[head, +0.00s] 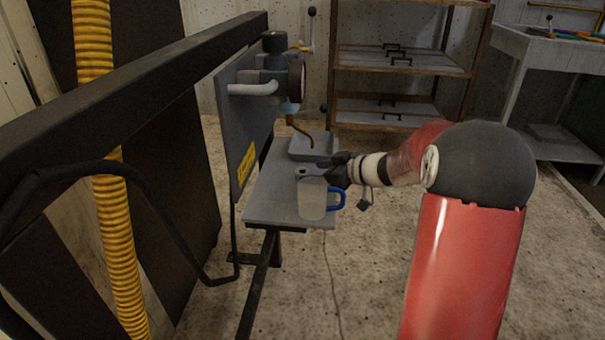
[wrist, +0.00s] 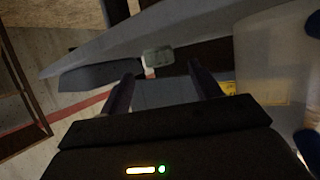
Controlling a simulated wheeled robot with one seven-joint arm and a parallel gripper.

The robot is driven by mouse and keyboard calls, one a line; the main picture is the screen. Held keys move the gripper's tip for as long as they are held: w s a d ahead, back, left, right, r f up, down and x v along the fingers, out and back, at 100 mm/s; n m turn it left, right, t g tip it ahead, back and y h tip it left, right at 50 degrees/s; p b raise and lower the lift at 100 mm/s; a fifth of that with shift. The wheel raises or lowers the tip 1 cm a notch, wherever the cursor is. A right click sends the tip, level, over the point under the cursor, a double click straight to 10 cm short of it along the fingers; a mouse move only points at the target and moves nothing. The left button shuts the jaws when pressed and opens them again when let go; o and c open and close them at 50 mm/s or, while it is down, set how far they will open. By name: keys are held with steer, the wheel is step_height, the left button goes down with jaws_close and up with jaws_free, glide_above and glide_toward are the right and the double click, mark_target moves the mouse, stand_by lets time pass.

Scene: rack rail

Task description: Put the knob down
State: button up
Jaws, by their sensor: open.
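My gripper (head: 340,172) is low over the grey shelf (head: 265,200) of the wall-mounted machine, just behind a translucent mug. In the wrist view its two dark fingers (wrist: 160,82) stand apart with nothing between them. A small pale grey piece (wrist: 158,57) shows just beyond the fingertips; I cannot tell if it is the knob. Dark round knobs top a lever at the upper machine (head: 312,11) and a second one lower down (head: 323,107).
The translucent mug (head: 312,198) with a blue handle stands at the shelf's front, close to my gripper. A grey tray (head: 313,146) lies behind. A black rail (head: 130,85) and yellow hose (head: 115,230) are at left. Floor at right is mostly clear.

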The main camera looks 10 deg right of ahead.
mark_target(299, 172)
steer(key=x, duration=0.3)
steer(key=shift+w+a+f, duration=0.15)
steer(key=shift+w+a, duration=0.1)
steer(key=c, duration=1.2)
steer(key=shift+o, duration=0.2)
